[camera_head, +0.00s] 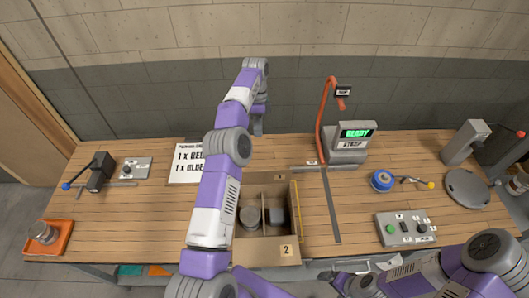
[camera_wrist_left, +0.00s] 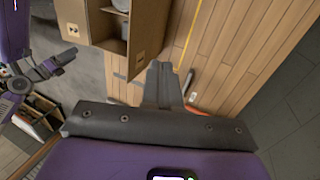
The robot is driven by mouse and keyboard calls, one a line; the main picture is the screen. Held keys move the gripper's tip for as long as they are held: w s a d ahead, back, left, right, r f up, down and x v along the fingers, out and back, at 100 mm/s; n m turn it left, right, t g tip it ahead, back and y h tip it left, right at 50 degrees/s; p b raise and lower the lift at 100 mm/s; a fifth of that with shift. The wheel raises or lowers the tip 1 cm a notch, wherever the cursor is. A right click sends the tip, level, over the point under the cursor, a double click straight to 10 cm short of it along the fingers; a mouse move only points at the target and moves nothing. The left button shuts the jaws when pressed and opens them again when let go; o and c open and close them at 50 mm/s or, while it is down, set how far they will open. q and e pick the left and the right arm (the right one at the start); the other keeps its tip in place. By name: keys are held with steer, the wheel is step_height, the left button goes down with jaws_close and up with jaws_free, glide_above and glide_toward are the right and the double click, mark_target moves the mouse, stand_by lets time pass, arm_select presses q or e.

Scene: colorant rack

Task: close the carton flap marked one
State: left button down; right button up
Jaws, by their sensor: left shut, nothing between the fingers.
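A far flap (camera_head: 280,178) stands out at the back edge with a small label I cannot read clearly. In the left wrist view the carton (camera_wrist_left: 148,30) is at the top. My left gripper (camera_head: 258,130) is beyond the carton's far side, apart from it; its fingers (camera_wrist_left: 163,80) are shut and empty. My left arm hides the carton's left side. My right gripper (camera_head: 342,283) is low at the bench's front edge, its fingers unclear.
A paper sheet (camera_head: 186,163) lies left of my arm. A strap station (camera_head: 350,145) with a red arm stands behind right. A button box (camera_head: 403,230), a blue roll (camera_head: 382,180) and a round plate (camera_head: 467,188) are right. An orange tray (camera_head: 62,238) is far left.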

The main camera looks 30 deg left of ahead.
arm_select(q)
steer(key=f, duration=0.1)
glide_above(260, 176)
steer(key=w+a, duration=0.2)
step_height(260, 176, down, 8)
steer(key=shift+d, duration=0.2)
steer(key=shift+f, duration=0.1)
steer(key=shift+d, duration=0.1)
stand_by(0.3)
